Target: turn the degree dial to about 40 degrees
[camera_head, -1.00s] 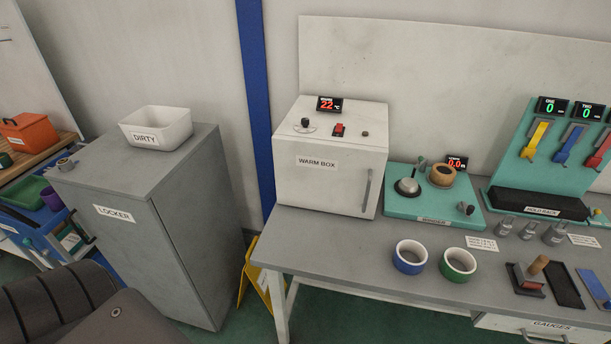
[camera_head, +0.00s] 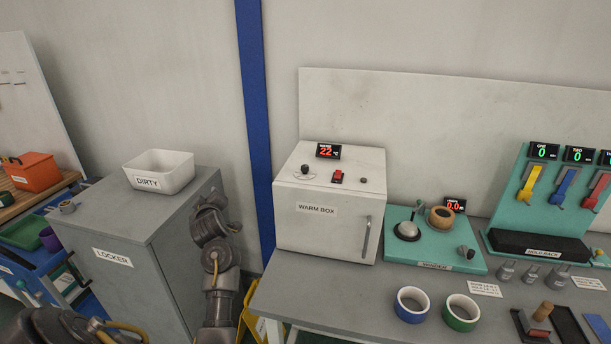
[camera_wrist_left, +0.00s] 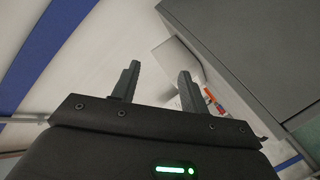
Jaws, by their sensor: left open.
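The degree dial (camera_head: 305,169) is a small dark knob on a pale round plate, on top of the white warm box (camera_head: 290,225) at its left. The display (camera_head: 328,151) behind it reads 22 °C. The dial's pointer is too small to read. My left gripper (camera_wrist_left: 158,82) is open and empty in the left wrist view, with two dark fingers apart. In the head view my arm rises in front of the locker's right side, left of the warm box and apart from the dial. The dial does not clearly show in the wrist view. My right gripper is not in view.
A red switch (camera_head: 337,177) and another small knob (camera_head: 363,181) sit right of the dial. The grey locker (camera_head: 112,230) bears a white DIRTY bin (camera_head: 160,180). A teal winder (camera_head: 470,262) stands right of the warm box.

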